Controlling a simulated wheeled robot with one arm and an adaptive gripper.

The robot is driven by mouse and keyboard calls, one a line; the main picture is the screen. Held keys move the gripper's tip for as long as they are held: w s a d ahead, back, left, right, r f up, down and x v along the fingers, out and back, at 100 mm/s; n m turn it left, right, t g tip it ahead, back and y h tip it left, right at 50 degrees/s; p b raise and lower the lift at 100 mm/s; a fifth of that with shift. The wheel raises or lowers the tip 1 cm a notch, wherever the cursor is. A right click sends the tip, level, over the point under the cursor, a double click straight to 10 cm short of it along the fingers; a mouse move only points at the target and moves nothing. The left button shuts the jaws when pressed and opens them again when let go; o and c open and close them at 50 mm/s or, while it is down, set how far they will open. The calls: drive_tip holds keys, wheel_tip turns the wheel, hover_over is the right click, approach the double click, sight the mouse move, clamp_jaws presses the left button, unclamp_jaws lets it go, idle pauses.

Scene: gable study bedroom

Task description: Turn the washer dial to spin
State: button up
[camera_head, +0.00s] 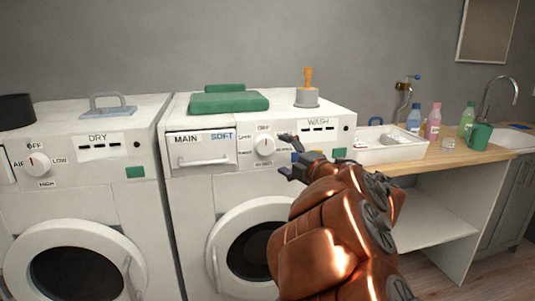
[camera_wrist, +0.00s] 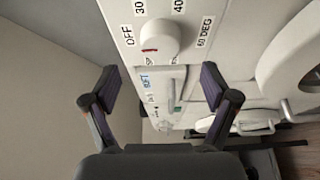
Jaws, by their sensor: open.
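The washer (camera_head: 190,205) is white, with a WASH panel. Its round white dial (camera_head: 265,146) is right of the MAIN/SOFT drawer (camera_head: 201,146), with small labels around it. My gripper (camera_head: 288,155) is open just right of this dial, apparently holding nothing. In the wrist view my gripper (camera_wrist: 160,92) has its fingers spread apart. Beyond them is a white dial (camera_wrist: 157,39) with a red mark and labels OFF, 30, 40 and 60 DEG. I cannot tell if both views show the same dial. My arm hides part of the panel and door.
A dryer (camera_head: 75,190) stands at left with its own dial (camera_head: 38,164). A white tray (camera_head: 365,156) and bottles (camera_head: 433,122) stand on the right counter.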

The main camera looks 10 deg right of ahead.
sight(268, 147)
drive_tip(key=shift+x, duration=3.85)
drive_tip(key=shift+a, duration=0.1)
drive_tip(key=shift+f, duration=0.1)
drive_tip(key=c, duration=1.2)
